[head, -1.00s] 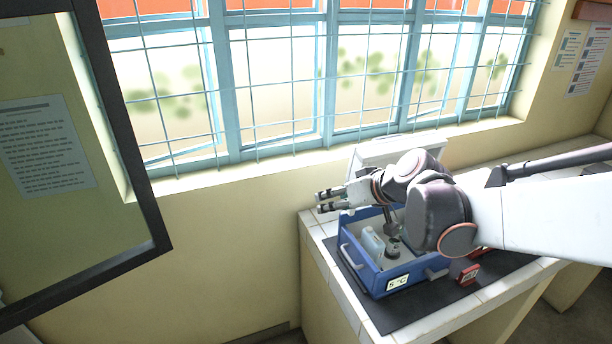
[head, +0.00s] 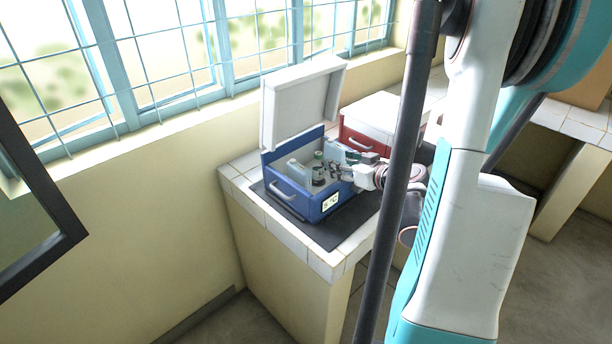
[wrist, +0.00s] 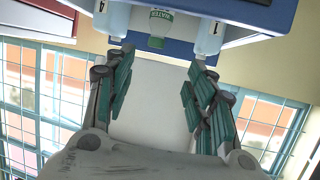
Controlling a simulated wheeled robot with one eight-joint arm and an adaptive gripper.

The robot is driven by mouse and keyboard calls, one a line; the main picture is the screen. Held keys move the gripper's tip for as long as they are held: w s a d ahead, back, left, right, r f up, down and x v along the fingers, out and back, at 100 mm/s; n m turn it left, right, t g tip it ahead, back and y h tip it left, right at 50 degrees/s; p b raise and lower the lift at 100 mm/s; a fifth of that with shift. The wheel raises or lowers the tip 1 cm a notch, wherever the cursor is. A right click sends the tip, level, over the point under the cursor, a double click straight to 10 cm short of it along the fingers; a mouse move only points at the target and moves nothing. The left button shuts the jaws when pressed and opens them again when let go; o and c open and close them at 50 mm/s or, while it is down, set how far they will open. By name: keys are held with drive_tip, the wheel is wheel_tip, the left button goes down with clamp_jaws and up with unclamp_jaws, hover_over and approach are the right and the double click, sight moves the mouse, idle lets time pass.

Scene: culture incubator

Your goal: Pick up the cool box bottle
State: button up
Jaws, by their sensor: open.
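The blue cool box (head: 310,205) stands open on the counter with a temperature label on its front. Inside, a pale bottle (head: 298,172) stands at the left and a green-capped bottle (head: 318,168) near the middle. In the wrist view, a bottle with a green WATER label (wrist: 160,22) shows between two pale bottles, one marked 4 (wrist: 116,20) and one marked 1 (wrist: 210,38). My gripper (head: 340,162) is at the box's right side, at about bottle height. In the wrist view its fingers (wrist: 160,60) are apart and empty, facing the WATER bottle. I cannot tell the exact gap.
The box's white lid (head: 300,105) stands raised behind it. A red cool box with a white lid (head: 385,115) stands to the right, partly hidden by my arm. A dark mat (head: 340,228) lies under the blue box. A dark-framed panel (head: 35,200) is at the left.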

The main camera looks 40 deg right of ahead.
sight(321, 155)
drive_tip(key=b+x, duration=0.2)
drive_tip(key=x, duration=0.6)
drive_tip(key=shift+s+d+f, duration=0.1)
drive_tip(key=shift+d+f, duration=0.1)
drive_tip(key=shift+r+b+x, duration=0.15)
drive_tip(key=shift+b+x, duration=0.35)
drive_tip(key=shift+x, duration=0.95)
drive_tip(key=shift+r+b+x, duration=0.1)
drive_tip(key=shift+b+x, duration=0.4)
drive_tip(key=shift+x, duration=0.9)
drive_tip(key=shift+d, duration=0.15)
drive_tip(key=shift+c, duration=0.5)
clamp_jaws()
